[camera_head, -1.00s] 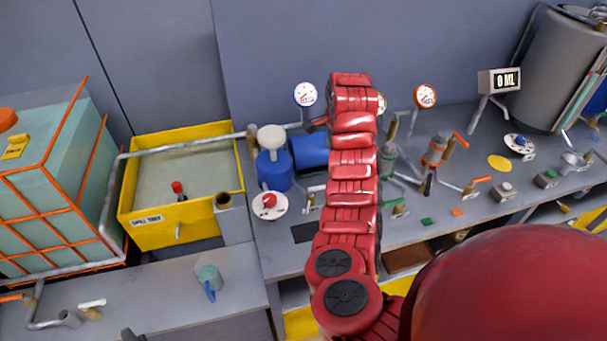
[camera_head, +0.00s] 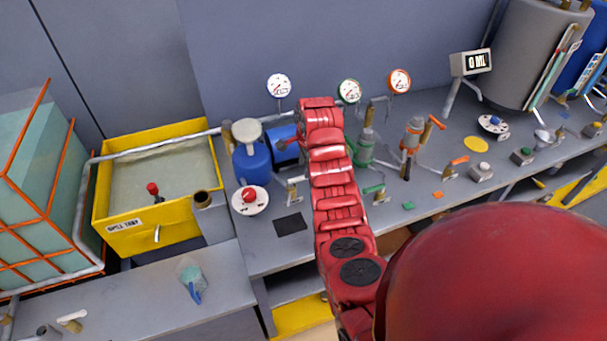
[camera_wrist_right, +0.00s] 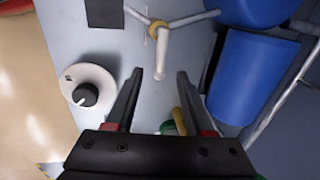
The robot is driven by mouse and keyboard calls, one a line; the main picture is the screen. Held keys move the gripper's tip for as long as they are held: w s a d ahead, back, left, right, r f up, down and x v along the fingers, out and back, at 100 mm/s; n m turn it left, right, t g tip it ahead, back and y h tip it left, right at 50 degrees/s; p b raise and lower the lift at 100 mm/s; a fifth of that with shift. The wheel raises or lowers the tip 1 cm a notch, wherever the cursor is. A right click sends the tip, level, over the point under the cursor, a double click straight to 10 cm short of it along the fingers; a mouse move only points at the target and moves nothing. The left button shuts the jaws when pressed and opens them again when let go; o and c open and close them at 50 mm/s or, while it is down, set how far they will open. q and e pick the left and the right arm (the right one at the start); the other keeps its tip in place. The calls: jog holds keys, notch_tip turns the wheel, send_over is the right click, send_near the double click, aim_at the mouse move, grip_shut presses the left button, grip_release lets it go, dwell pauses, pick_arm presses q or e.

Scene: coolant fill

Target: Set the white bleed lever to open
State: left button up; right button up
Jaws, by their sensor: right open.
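The white lever (camera_wrist_right: 160,52) shows in the right wrist view on a small valve with grey pipe arms and a brass-coloured hub. It points down the picture, its lower end near the gap between my fingertips. In the head view the white lever (camera_head: 294,182) stands on the bench just left of my red right arm, partly crowded by it. My right gripper (camera_wrist_right: 160,73) is open, with a black finger on either side of the lever's end; contact cannot be told. In the head view the right gripper is hidden behind its own arm. My left gripper is not in view.
A blue cylinder (camera_wrist_right: 248,78) lies close right of my fingers. A white dial with a black knob (camera_wrist_right: 88,93) is to the left. Green (camera_head: 374,189) and orange (camera_head: 459,160) levers stand farther right. Another pale lever (camera_head: 72,317) is on the lower bench.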

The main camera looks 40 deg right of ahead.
aim_at(300, 180)
jog(key=shift+w+d+f+p, duration=0.1)
jog(key=shift+w+f+p, duration=0.1)
jog(key=shift+f, duration=0.6)
jog(key=shift+w+d+f+p, duration=0.15)
jog(key=shift+f+p, duration=0.1)
jog(key=shift+f, duration=0.6)
jog(key=shift+w+a+f+p, duration=0.1)
jog(key=shift+w+f+p, duration=0.1)
jog(key=shift+f, duration=0.6)
grip_shut()
